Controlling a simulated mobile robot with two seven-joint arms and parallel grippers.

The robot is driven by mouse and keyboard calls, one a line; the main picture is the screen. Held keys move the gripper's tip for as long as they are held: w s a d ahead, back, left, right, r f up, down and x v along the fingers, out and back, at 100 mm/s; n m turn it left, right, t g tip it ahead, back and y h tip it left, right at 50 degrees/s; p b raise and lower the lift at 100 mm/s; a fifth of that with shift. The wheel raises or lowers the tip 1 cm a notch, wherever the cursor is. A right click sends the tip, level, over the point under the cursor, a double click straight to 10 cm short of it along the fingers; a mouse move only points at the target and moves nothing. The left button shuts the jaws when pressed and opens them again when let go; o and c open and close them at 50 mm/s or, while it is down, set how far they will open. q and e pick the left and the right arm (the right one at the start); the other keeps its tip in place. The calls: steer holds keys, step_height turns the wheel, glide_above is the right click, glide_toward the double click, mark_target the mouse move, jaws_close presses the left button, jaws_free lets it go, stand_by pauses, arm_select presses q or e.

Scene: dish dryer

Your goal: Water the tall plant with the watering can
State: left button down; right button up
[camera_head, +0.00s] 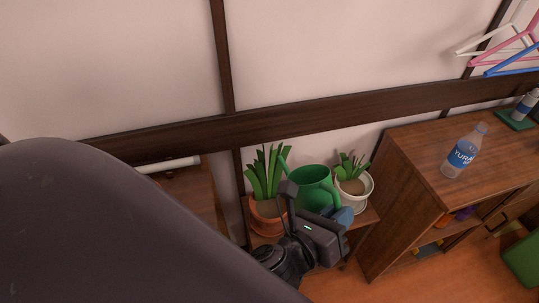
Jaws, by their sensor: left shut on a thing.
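The green watering can (311,184) is between the two potted plants, its spout pointing up and left beside the leaves of the tall plant. The tall plant (264,178) stands in an orange-brown pot (267,217) on the left. My left gripper (318,212) is at the front of the can and shut on it; its fingertips and the can's lower part are largely hidden. Whether the can touches the stand cannot be told. My right gripper is not in view.
A shorter plant (349,169) in a white pot (353,189) stands close on the right. Both plants are on a small wooden stand (366,219). A wooden cabinet (408,191) with a water bottle (464,151) is further right. The wall is close behind.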

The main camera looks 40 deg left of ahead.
arm_select(q)
steer(key=shift+w+a+r, duration=0.1)
steer(key=shift+r, duration=0.15)
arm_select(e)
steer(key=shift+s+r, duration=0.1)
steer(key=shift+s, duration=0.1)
arm_select(q)
steer(key=shift+a+r+p, duration=0.15)
steer(key=shift+r+p, duration=0.05)
steer(key=shift+p, duration=0.1)
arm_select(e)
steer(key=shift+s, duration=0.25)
arm_select(q)
steer(key=shift+w+a+r+n, duration=0.1)
steer(key=shift+r+n, duration=0.05)
steer(key=shift+n, duration=0.15)
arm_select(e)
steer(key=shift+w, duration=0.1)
arm_select(q)
steer(key=shift+a+r, duration=0.15)
steer(key=shift+r, duration=0.1)
steer(key=shift+w, duration=0.1)
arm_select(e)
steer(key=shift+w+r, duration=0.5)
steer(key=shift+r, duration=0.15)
arm_select(q)
steer(key=shift+a+p, duration=0.1)
steer(key=shift+p, duration=0.2)
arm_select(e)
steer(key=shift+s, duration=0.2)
